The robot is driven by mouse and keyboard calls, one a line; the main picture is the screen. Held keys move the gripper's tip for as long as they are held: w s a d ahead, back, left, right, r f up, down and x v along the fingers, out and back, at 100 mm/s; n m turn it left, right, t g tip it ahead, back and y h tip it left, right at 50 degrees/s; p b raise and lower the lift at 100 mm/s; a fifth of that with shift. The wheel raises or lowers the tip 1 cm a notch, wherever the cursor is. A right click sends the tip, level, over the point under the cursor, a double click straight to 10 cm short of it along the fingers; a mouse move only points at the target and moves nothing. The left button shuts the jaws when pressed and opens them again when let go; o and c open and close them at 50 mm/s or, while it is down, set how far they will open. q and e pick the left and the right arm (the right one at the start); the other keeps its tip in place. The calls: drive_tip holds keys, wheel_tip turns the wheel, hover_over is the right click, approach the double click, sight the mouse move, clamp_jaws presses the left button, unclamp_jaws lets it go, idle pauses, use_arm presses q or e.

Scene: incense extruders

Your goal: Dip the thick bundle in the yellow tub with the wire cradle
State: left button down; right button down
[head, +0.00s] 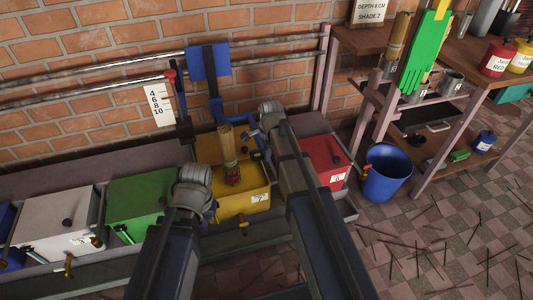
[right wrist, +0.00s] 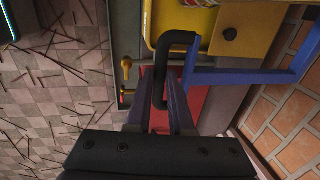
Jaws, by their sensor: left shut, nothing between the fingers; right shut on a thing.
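The yellow tub (head: 245,203) stands in the middle of the row in the head view. The thick bundle (head: 228,145) of tan sticks stands nearly upright over the tub, its lower part darker; I cannot tell how deep its foot sits. A blue frame, apparently the wire cradle (head: 256,141), is at the tub's right; the right wrist view shows its blue bars (right wrist: 240,77) and black handle (right wrist: 181,38). My right gripper (right wrist: 166,100) is shut on that handle. My left gripper (head: 209,207) is shut and empty, at the tub's left front; its fingertips are partly hidden.
A green tub (head: 140,205) and a white tub (head: 55,222) stand left, a red tub (head: 325,160) right. A blue bucket (head: 387,175) stands on the floor. A depth scale (head: 158,105) and blue plate (head: 209,62) are behind. Sticks litter the floor at right.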

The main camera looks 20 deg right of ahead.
wheel_tip(320, 180, down, 8)
drive_tip(key=b, duration=0.7)
drive_tip(key=shift+r+b, duration=0.2)
drive_tip(key=shift+b, duration=0.15)
drive_tip(key=c, duration=1.1)
unclamp_jaws()
drive_tip(key=shift+o, duration=1.4)
drive_tip(key=shift+r, duration=0.15)
wheel_tip(320, 180, up, 7)
drive_tip(key=s+p, duration=0.1)
drive_tip(key=p, duration=0.6)
drive_tip(key=shift+s+r+p, duration=0.15)
drive_tip(key=shift+s+p, duration=0.15)
drive_tip(key=shift+p, duration=0.05)
